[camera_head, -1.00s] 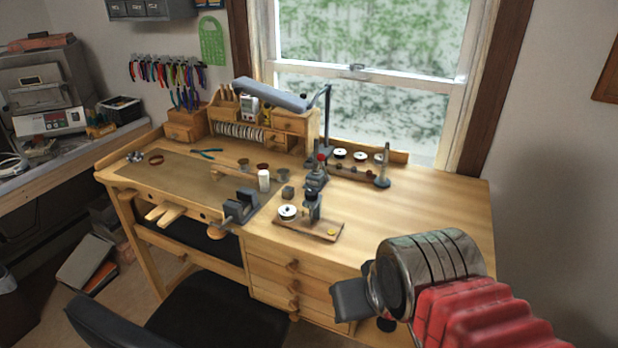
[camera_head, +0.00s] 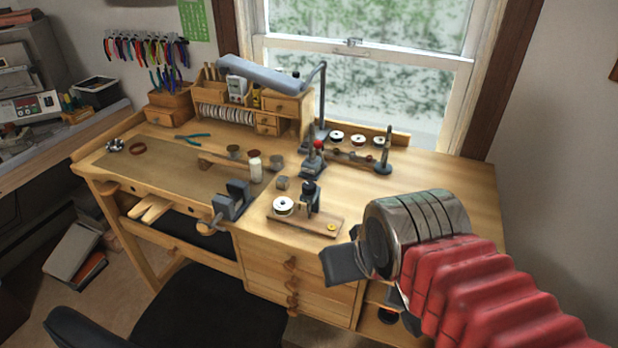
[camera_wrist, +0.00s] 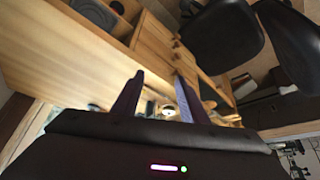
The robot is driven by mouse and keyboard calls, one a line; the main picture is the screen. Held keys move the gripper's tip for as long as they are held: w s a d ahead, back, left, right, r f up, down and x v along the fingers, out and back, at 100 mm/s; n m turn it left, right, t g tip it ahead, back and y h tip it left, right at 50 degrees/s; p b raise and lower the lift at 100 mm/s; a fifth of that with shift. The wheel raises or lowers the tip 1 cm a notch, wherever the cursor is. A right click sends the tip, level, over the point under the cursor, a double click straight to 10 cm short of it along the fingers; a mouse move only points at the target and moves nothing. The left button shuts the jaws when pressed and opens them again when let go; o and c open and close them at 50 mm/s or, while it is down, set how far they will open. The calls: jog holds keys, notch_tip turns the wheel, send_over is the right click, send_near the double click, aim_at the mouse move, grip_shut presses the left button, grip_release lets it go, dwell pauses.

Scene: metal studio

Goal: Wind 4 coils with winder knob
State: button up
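A small wooden board (camera_head: 278,219) on the bench carries a white spool (camera_head: 284,204), a dark upright post (camera_head: 310,197) and a small yellow round piece (camera_head: 332,227). Behind it stands a dark stand with a red knob (camera_head: 318,145) on top. A thin rod (camera_head: 350,157) runs from near this stand to a second dark stand (camera_head: 384,158) on the right. I cannot tell which part is the winder knob, and no coil can be made out. My gripper (camera_head: 338,265) is in front of the bench, right of the board. In the wrist view its two fingers (camera_wrist: 159,80) are apart and hold nothing visible.
Several spools (camera_head: 337,135) stand by the window. A vise (camera_head: 232,201) is clamped at the bench front. A black chair (camera_head: 200,305) is below. The bench's right side (camera_head: 440,185) is clear.

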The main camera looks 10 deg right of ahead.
jog(key=shift+o, duration=0.4)
jog(key=shift+w+r, duration=0.2)
jog(key=shift+r, duration=0.05)
notch_tip(320, 180, up, 13)
jog(key=n+g, duration=0.6)
jog(key=n, duration=1.7)
send_over(308, 185)
jog(key=shift+r, duration=0.2)
notch_tip(308, 185, down, 14)
jog(key=shift+r, duration=0.1)
jog(key=shift+c, duration=0.2)
jog(key=c, duration=1)
